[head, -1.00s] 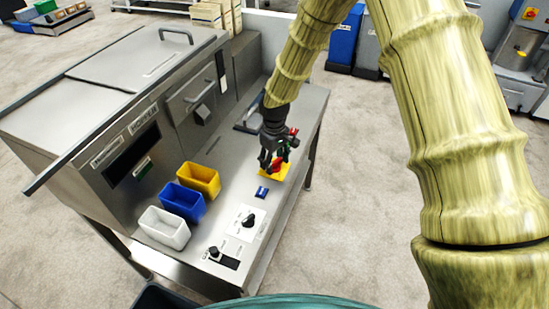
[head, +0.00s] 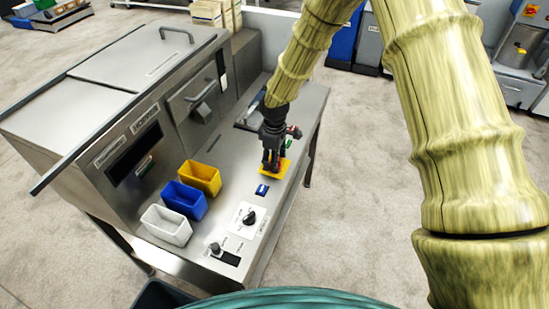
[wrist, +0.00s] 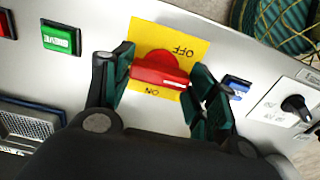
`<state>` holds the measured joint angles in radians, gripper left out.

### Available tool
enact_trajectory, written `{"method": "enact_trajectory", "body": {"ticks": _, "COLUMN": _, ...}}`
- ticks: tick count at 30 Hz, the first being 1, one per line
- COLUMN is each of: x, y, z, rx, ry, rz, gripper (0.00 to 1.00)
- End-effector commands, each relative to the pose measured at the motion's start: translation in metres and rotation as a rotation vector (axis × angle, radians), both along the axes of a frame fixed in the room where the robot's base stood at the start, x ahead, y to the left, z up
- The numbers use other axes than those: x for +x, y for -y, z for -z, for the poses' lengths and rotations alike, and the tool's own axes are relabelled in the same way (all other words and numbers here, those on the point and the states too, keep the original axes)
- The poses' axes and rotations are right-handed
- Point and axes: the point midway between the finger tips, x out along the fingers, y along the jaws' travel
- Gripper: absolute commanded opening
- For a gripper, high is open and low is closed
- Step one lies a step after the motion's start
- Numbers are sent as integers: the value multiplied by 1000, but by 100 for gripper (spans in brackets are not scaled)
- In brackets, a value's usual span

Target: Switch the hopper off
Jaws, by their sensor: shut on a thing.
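A red rotary knob (wrist: 160,70) sits on a yellow plate (wrist: 190,40) marked OFF and ON. The lettering appears upside down in the wrist view, with OFF at the upper right and ON at the bottom. The knob's bar lies nearly level there, its white mark near the right end. My gripper (wrist: 163,82) is closed around the knob, one finger at each end of the bar. In the head view my gripper (head: 273,166) points down onto the yellow plate (head: 284,168) and hides most of the knob.
A green button (wrist: 61,38) and a blue switch (wrist: 237,86) flank the plate. A black dial (head: 250,217) is nearer me. Yellow (head: 201,178), blue (head: 184,200) and white (head: 166,226) bins stand to the left on the steel worktop.

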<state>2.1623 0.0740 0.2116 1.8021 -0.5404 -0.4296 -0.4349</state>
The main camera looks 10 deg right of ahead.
Motion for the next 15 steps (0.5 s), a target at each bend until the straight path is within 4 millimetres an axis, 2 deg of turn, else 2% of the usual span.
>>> {"method": "enact_trajectory", "body": {"ticks": 8, "x": 1, "y": 1, "z": -1, "rx": -1, "ry": 2, "rz": -2, "gripper": 33}}
{"method": "enact_trajectory", "body": {"ticks": 9, "x": 1, "y": 1, "z": -1, "rx": -1, "ry": 2, "rz": -2, "gripper": 62}}
{"method": "enact_trajectory", "body": {"ticks": 12, "x": 1, "y": 1, "z": 0, "rx": -1, "ry": 1, "rz": -1, "gripper": 79}}
{"method": "enact_trajectory", "body": {"ticks": 15, "x": 0, "y": 0, "z": 0, "rx": -1, "ry": 1, "rz": -1, "gripper": 79}}
